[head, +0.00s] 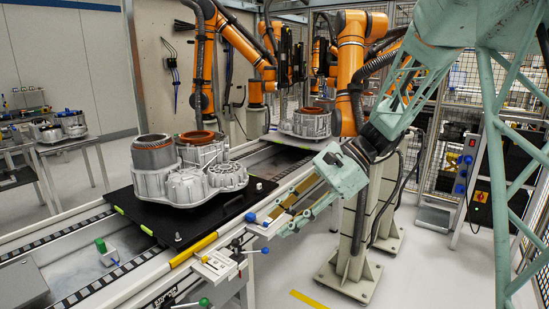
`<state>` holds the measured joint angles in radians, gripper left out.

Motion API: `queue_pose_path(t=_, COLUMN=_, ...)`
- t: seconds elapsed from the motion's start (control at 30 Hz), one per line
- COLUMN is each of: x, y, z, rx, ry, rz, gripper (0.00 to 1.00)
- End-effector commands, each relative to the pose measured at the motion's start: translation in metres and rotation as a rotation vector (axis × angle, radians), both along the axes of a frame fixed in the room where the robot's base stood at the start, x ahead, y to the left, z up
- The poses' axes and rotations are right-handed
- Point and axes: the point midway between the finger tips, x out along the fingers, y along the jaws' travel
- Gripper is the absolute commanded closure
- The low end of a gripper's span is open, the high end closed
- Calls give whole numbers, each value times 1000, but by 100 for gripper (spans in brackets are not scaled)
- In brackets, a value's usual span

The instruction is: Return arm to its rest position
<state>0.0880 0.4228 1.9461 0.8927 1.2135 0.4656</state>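My arm, pale teal, comes in from the upper right. My gripper (278,217) hangs at its end near the middle of the head view, pointing down and left. Its two fingers stand apart, with gold-brown surfaces showing between them, and I see no part held. The fingertips appear beside or in front of the near conveyor edge, but the exact gap is unclear. The silver stator housing (208,187) with copper windings sits upright on a black pallet (150,220), left of my gripper and apart from it.
Orange robot arms (351,60) stand behind, one on a beige pedestal (350,245) close to my gripper. The conveyor (85,235) runs diagonally, with a second housing (305,123) farther back. A side table (60,142) holds parts at left. Open floor shows at lower right.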

Motion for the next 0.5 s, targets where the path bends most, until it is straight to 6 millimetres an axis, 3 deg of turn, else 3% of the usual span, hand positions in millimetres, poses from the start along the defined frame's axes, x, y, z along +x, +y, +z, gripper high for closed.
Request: queue_pose_path(t=0.5, x=-77, y=-22, z=39, rx=-138, ry=-162, rz=148, gripper=70)
